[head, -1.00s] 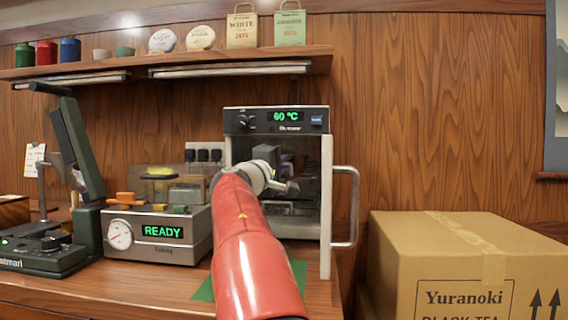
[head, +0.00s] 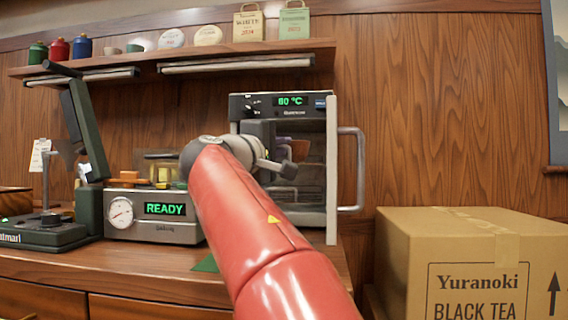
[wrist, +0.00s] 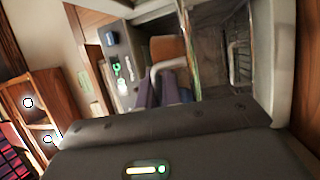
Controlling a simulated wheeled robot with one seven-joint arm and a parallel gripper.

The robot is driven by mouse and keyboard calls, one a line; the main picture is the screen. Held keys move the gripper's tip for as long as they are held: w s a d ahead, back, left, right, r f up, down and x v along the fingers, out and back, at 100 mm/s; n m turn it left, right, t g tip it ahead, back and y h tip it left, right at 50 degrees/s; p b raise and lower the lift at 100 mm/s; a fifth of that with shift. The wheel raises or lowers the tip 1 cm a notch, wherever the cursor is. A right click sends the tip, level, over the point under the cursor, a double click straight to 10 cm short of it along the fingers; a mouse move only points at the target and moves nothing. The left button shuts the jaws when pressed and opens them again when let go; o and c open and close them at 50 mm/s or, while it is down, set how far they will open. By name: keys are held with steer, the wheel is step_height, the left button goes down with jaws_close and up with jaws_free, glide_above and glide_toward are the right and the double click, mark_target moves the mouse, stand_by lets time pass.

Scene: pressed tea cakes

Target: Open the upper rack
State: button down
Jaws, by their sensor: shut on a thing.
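The oven (head: 283,112), a dark cabinet with a green temperature display, stands on the counter in the head view. Its door (head: 332,170) is swung open to the right. My gripper (wrist: 162,88) reaches into the open front; in the wrist view its purplish fingers are shut around a pale curved bar (wrist: 158,70), seemingly the upper rack's handle. A brown piece (wrist: 168,48) shows just beyond the bar. Wire rungs (wrist: 236,58) show deeper inside. My arm and wrist hide much of the interior in the head view, so how far the rack is out is unclear.
The open door's handle (head: 359,170) sticks out right of my arm. A cardboard box (head: 470,255) stands at the lower right. A machine reading READY (head: 165,208) and a dark green press (head: 85,130) stand left. A wall shelf (head: 190,57) hangs above.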

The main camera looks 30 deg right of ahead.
steer(key=shift+s+a+b, duration=0.3)
steer(key=shift+s+a, duration=0.25)
steer(key=shift+s, duration=0.2)
steer(key=c, duration=1.8)
jaws_free()
steer(key=shift+c, duration=0.2)
steer(key=b+v, duration=0.1)
steer(key=v, duration=0.7)
